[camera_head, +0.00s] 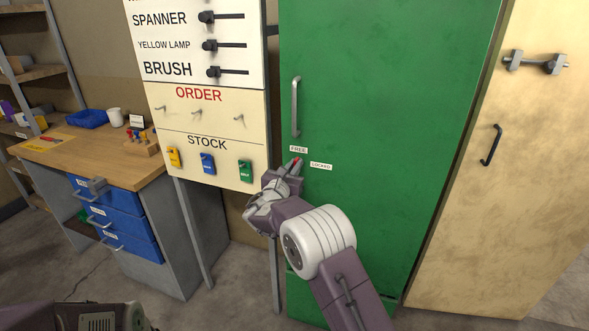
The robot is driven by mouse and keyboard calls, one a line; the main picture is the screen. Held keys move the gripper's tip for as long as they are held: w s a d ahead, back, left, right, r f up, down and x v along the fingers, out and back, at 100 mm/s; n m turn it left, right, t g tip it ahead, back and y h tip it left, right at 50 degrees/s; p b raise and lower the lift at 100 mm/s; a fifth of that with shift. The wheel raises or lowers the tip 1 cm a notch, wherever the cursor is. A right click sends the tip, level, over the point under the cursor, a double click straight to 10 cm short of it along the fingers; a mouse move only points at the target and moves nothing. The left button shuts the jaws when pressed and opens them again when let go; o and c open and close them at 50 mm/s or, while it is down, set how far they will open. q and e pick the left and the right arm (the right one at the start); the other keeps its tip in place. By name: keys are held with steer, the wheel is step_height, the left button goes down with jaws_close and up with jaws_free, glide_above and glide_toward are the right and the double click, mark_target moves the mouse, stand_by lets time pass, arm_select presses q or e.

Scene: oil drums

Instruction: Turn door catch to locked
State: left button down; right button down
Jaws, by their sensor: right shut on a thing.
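The green door (390,120) fills the middle right of the head view, with a vertical grey handle (296,106). Below the handle are two small labels, a FREE label (299,149) and, lower to the right, a LOCKED label (321,166). The door catch (297,161) shows only as a small red part between the labels, at my right gripper (294,167). The gripper is shut on the catch and hides most of it, so its exact angle is hard to tell. My left gripper is not in view; only part of my left arm shows at the bottom left.
Left of the door hangs a white board (205,110) with hooks and yellow, blue and green tags. A wooden workbench (100,160) with blue drawers (118,218) stands at the left. A beige door (530,170) stands at the right. The floor before the bench is mostly clear.

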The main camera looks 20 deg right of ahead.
steer(key=shift+s+d+f+m+b, duration=0.1)
steer(key=shift+f+m+b, duration=0.05)
steer(key=shift+m+b, duration=3.1)
steer(key=shift+s+d+f+m+b, duration=0.1)
steer(key=shift+m+b, duration=2.45)
steer(key=shift+b, duration=1.4)
steer(key=shift+d+f+m+b, duration=0.1)
steer(key=shift+f+m+b, duration=0.05)
steer(key=shift+m+b, duration=3.1)
steer(key=shift+b, duration=0.4)
steer(key=c, duration=1.5)
jaws_free()
steer(key=shift+a, duration=0.1)
